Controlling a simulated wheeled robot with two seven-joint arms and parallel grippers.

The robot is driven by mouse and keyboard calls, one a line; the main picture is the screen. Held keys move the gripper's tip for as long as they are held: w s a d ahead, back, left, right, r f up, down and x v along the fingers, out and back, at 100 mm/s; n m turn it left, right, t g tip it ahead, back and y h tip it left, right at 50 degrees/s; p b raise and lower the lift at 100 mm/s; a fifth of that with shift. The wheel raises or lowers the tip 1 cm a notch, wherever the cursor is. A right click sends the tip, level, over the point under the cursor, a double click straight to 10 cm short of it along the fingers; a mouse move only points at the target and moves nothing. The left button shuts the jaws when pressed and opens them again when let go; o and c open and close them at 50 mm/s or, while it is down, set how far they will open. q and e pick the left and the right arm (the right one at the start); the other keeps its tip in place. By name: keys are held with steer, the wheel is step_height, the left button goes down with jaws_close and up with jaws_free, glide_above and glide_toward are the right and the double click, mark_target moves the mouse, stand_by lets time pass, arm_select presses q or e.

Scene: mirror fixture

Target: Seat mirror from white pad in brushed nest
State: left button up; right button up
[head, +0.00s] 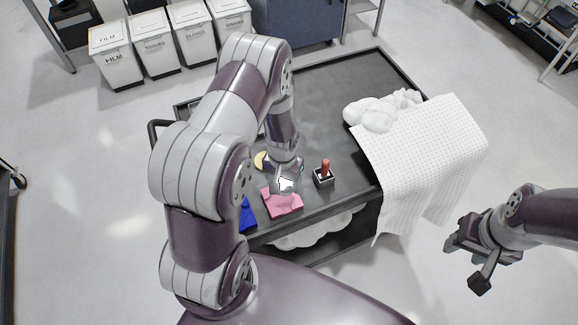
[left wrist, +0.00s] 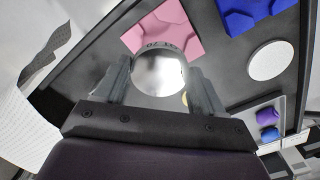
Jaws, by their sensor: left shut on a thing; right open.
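The round, shiny mirror (left wrist: 158,73) is between the fingers of my left gripper (left wrist: 160,88), which is shut on it. In the head view, the mirror (head: 286,184) shows as a bright patch under my left gripper, beside the pink block (head: 283,204). In the left wrist view, the pink block (left wrist: 165,28) lies just beyond the mirror's edge; I cannot tell whether they touch. A white round pad (left wrist: 270,60) lies on the dark top, apart from the mirror. I cannot tell which piece is the brushed nest. My right gripper (head: 466,263) is open and empty, off the cart's right side.
A blue block (head: 247,215) is left of the pink one. A small black box with a red handle (head: 324,172) stands right of my left gripper. A white cloth (head: 425,165) drapes over the cart's right side. The dark top (head: 335,100) is clear toward the back.

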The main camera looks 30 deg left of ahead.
arm_select(q)
steer(key=shift+s+a+f+b, duration=0.4)
steer(key=shift+a+f+b, duration=0.1)
steer(key=shift+a, duration=0.1)
steer(key=f+b, duration=0.2)
steer(key=d+f+b, duration=0.1)
steer(key=f, duration=0.1)
steer(key=shift+w, duration=0.3)
steer(key=shift+a+f+b, duration=0.1)
steer(key=shift+f+b, duration=0.25)
steer(key=shift+b, duration=0.05)
steer(key=shift+s+a+f, duration=0.15)
steer(key=shift+a, duration=0.1)
steer(key=shift+d, duration=0.1)
arm_select(e)
steer(key=f, duration=0.3)
steer(key=a+f, duration=0.1)
steer(key=shift+s+f, duration=0.35)
arm_select(q)
steer(key=shift+d, duration=0.1)
arm_select(e)
steer(key=shift+d, duration=0.15)
steer(key=shift+r, duration=0.1)
arm_select(q)
steer(key=shift+f, duration=0.25)
arm_select(e)
steer(key=shift+f, duration=0.2)
